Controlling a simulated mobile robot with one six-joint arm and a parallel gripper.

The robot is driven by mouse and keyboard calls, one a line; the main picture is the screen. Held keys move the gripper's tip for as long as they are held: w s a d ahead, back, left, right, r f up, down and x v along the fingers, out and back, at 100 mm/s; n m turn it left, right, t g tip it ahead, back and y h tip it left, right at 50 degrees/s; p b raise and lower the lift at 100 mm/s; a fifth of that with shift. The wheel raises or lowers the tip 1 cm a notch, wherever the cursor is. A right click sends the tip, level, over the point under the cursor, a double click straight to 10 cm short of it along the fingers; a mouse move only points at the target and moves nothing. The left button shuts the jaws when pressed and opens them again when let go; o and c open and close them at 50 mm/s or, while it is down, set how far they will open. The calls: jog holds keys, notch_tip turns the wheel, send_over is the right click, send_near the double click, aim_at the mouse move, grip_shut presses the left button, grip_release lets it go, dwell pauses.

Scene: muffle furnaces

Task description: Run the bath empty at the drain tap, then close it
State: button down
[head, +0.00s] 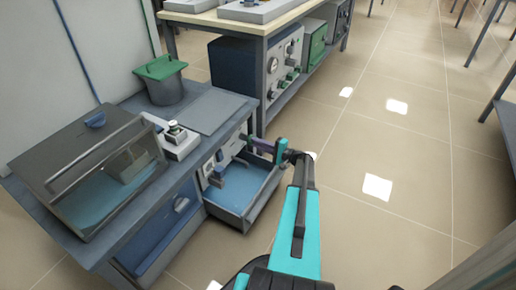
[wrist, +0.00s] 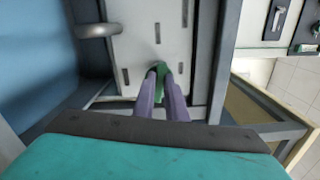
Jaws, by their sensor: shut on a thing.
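The bath (head: 73,146) is a dark box with a sloping glass lid on the bench at the left. Blue shows inside it, but its water level cannot be made out. In the wrist view a small green handle (wrist: 160,70), which looks like the drain tap's, stands in front of a pale grey slotted panel (wrist: 140,35). My gripper (wrist: 158,76) is shut on this handle with its purple fingers. In the head view my gripper (head: 250,140) reaches left to the bench's right end. The tap's body is mostly hidden, and whether it is open cannot be told.
A blue-lined open tray or drawer (head: 262,207) juts out below my gripper. A pot with a green lid (head: 163,90) and a small white device (head: 180,146) stand on the bench. A second bench (head: 262,25) with equipment stands behind.

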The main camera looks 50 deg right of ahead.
jog(key=shift+f+n+b, duration=0.1)
jog(key=shift+n+b, duration=0.8)
jog(key=shift+n, duration=0.2)
jog(key=c, duration=1.8)
grip_release()
jog(key=shift+s, duration=0.15)
jog(key=p+v, duration=0.3)
jog(key=v, duration=1)
jog(key=shift+s+p, duration=0.3)
jog(key=shift+p, duration=0.05)
